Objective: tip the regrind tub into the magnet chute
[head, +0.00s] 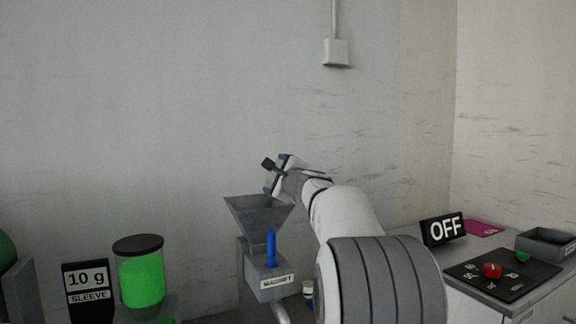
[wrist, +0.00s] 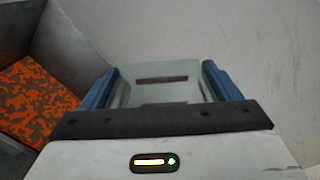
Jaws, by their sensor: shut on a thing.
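The magnet chute (head: 258,212) is a grey funnel on a box labelled "MAGNET", with a blue upright handle in front. My gripper (head: 276,174) is above the funnel's right rim, strongly tilted. In the wrist view, my gripper's blue fingers (wrist: 160,88) are shut on a pale grey tub (wrist: 150,98), one finger on each side. The tub's inside and contents cannot be made out. Grey sloping walls (wrist: 85,35) at the left, apparently the funnel, enclose orange and dark flecked material (wrist: 32,100). The tub is small and hard to make out in the head view.
A clear hopper of green material (head: 141,280) and a "10 g SLEEVE" sign (head: 88,288) stand left of the chute. Right are an "OFF" sign (head: 443,229), a black panel with a red button (head: 492,271) and a grey tray (head: 548,243). The wall is behind.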

